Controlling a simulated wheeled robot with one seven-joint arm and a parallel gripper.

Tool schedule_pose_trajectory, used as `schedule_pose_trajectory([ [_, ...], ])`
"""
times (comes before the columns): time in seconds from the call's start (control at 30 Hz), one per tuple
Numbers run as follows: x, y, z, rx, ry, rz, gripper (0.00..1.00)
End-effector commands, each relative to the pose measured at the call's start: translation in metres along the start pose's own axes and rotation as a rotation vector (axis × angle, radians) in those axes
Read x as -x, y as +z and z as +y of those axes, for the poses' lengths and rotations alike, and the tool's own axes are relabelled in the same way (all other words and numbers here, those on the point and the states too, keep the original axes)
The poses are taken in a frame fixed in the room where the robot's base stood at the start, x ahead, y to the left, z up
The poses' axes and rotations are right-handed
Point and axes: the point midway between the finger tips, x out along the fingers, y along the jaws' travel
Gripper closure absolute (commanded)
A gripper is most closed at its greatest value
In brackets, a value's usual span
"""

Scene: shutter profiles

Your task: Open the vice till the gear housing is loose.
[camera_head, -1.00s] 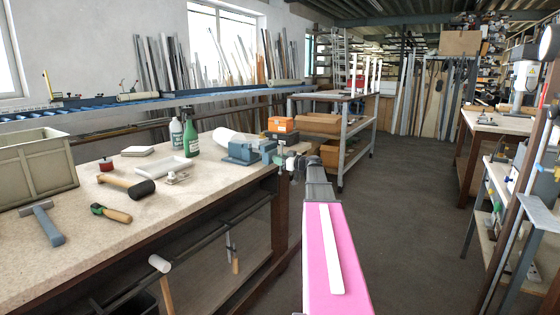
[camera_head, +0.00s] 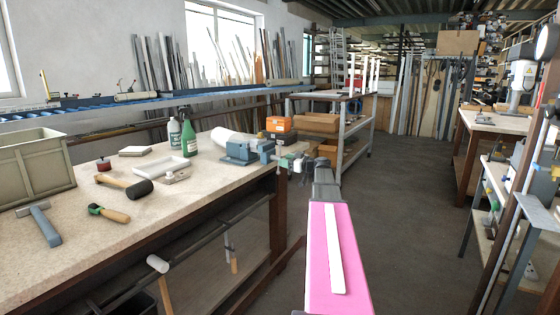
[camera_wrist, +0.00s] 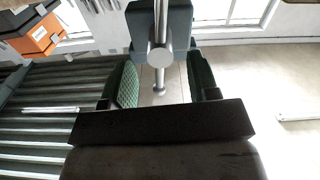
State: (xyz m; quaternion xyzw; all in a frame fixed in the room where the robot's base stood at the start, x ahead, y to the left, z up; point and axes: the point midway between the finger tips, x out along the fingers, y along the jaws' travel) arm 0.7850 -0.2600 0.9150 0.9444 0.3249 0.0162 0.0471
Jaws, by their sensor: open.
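The blue-grey vice (camera_head: 236,153) stands at the far right corner of the workbench. In the wrist view its blue-grey body (camera_wrist: 180,22) is at the top, with the round screw head (camera_wrist: 160,56) and a vertical metal handle bar (camera_wrist: 160,88) in front. My gripper (camera_wrist: 164,84) is open, its green-padded fingers on either side of the bar with gaps visible. I cannot clearly make out the gear housing at the vice.
An orange box (camera_head: 280,124) sits behind the vice. A green bottle (camera_head: 189,136), a white tray (camera_head: 167,166), a mallet (camera_head: 138,187) and a grey bin (camera_head: 35,170) are on the bench (camera_head: 150,215). A shelf cart (camera_head: 345,130) stands beyond; the floor (camera_head: 405,200) at right is clear.

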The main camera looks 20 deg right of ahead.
Motion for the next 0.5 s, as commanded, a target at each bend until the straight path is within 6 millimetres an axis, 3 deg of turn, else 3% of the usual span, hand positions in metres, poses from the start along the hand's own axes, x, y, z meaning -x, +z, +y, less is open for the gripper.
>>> schedule_pose_trajectory([
  [0.2, 0.040, 0.000, -0.001, 0.000, 0.002, 0.000, 0.45],
  [0.5, 0.061, 0.000, 0.000, 0.001, 0.000, 0.000, 0.45],
])
